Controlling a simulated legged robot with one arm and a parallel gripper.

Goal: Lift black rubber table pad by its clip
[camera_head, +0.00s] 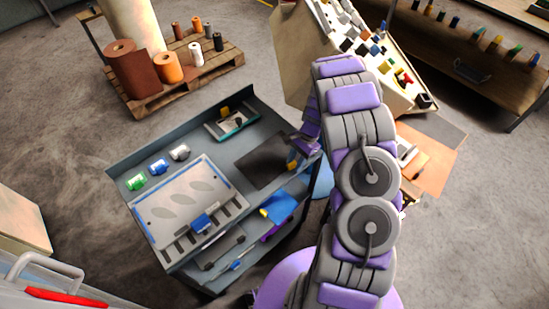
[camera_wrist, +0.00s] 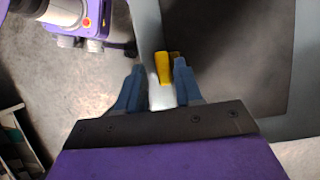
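The black rubber table pad (camera_head: 262,162) lies flat on the grey workbench top, near its right edge. In the wrist view its dark surface (camera_wrist: 245,50) fills the upper right. A yellow clip (camera_wrist: 162,68) shows at the pad's left edge there; it also shows in the head view (camera_head: 291,165), partly behind my gripper. My gripper (camera_head: 297,157) is over the pad's right end. In the wrist view my gripper (camera_wrist: 158,72) is open, with the clip between its blue fingertips, closer to the right one. Whether a finger touches the clip, I cannot tell.
A grey die plate (camera_head: 190,200) with leaf shapes covers the bench's front left. A teal-edged tray (camera_head: 232,124) sits at the back. A blue cloth (camera_head: 279,207) and tools are lower, at the front right.

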